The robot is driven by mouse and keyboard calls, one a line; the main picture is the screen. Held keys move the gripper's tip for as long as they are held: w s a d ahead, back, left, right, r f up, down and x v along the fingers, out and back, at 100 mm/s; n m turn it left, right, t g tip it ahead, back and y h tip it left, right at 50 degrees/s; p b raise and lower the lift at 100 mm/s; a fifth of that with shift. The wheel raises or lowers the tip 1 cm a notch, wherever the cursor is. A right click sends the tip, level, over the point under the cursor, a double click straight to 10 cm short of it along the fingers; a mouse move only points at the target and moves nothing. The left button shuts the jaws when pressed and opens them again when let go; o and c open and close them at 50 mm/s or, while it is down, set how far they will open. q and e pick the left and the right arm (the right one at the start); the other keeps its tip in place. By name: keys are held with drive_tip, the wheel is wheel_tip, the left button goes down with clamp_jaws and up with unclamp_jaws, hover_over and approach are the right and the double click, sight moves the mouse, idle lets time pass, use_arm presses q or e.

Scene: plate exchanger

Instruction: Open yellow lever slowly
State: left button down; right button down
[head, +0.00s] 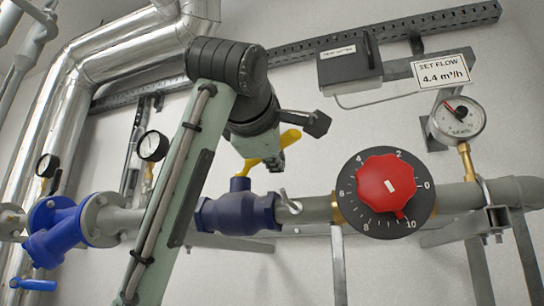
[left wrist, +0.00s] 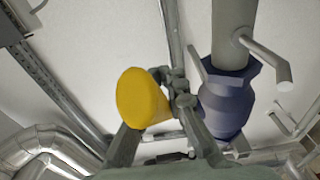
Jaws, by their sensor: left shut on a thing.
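The yellow lever (head: 250,165) sits on top of the dark blue valve (head: 238,213) in the pipe, partly hidden behind my left arm. My left gripper (head: 278,160) is at the lever from above and is shut on it. In the left wrist view the lever (left wrist: 141,98) shows its rounded yellow end between the fingers of my left gripper (left wrist: 172,88). The valve body (left wrist: 228,100) is just right of the fingers there. The exact contact is partly hidden. My right gripper is not in view.
A red knob (head: 386,187) on a black dial is right of the valve. A gauge (head: 460,118) and a "SET FLOW 4.4 m³/h" sign (head: 441,71) are above it. A blue strainer (head: 55,235) is at left. A dark box (head: 348,64) hangs on the wall above.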

use_arm(q)
drive_tip(key=shift+w+d+n+t+y, duration=0.15)
drive_tip(key=shift+w+d+n+y, duration=0.2)
drive_tip(key=shift+y, duration=0.3)
drive_tip(key=shift+w+d+n+t+y, duration=0.15)
drive_tip(key=shift+n+y, duration=0.3)
drive_tip(key=shift+y, duration=0.2)
drive_tip(key=shift+r, duration=0.1)
drive_tip(key=c, duration=1.5)
unclamp_jaws()
drive_tip(key=shift+w+d, duration=0.1)
drive_tip(key=shift+w, duration=0.05)
drive_tip(key=shift+s+a, duration=0.25)
drive_tip(key=shift+s, duration=1.65)
drive_tip(key=shift+s+a, duration=0.2)
drive_tip(key=shift+s, duration=1.7)
drive_tip(key=shift+c, duration=0.3)
